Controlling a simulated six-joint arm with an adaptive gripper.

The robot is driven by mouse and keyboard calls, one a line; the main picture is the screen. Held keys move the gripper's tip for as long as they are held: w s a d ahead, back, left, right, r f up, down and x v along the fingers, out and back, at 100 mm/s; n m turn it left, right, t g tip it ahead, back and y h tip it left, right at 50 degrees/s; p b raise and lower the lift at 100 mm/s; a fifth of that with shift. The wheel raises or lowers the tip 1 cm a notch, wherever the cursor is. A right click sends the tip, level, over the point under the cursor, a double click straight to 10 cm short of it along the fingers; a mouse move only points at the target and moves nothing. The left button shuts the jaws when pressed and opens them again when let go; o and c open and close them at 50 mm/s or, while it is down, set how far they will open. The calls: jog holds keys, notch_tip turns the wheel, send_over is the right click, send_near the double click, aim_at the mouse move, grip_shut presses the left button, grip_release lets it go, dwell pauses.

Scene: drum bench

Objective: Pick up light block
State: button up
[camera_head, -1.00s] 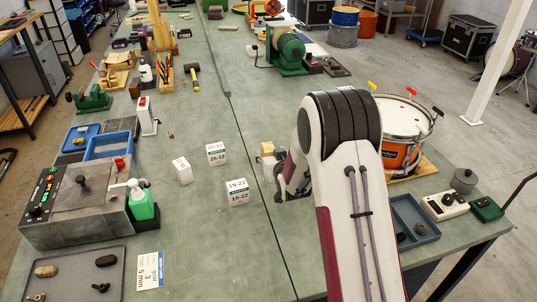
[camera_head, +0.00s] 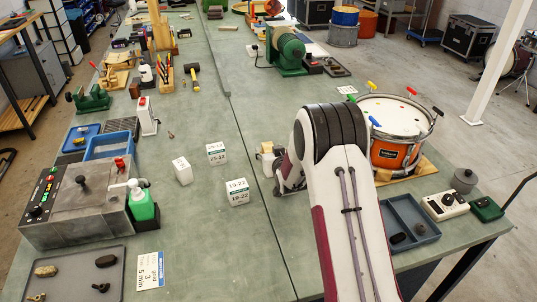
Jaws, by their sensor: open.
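A pale cream-coloured block (camera_head: 266,148) stands on the green bench just left of my arm's far end. It looks like the light block, and its right side is partly hidden. My gripper (camera_head: 280,178) is mostly hidden behind my own arm, close to this block on its near right side. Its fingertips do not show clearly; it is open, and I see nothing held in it. I cannot tell whether it touches the block.
Two white labelled boxes (camera_head: 216,153) (camera_head: 238,192) and a small white container (camera_head: 183,170) stand left of the block. An orange drum (camera_head: 394,155) on a wooden board is to the right. A blue-grey tray (camera_head: 427,219) is at the front right. The bench's centre front is clear.

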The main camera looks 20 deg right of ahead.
aim_at(270, 151)
dwell(0.4)
jog(key=c, duration=1.2)
jog(key=shift+r, duration=0.15)
jog(key=shift+r, duration=4.85)
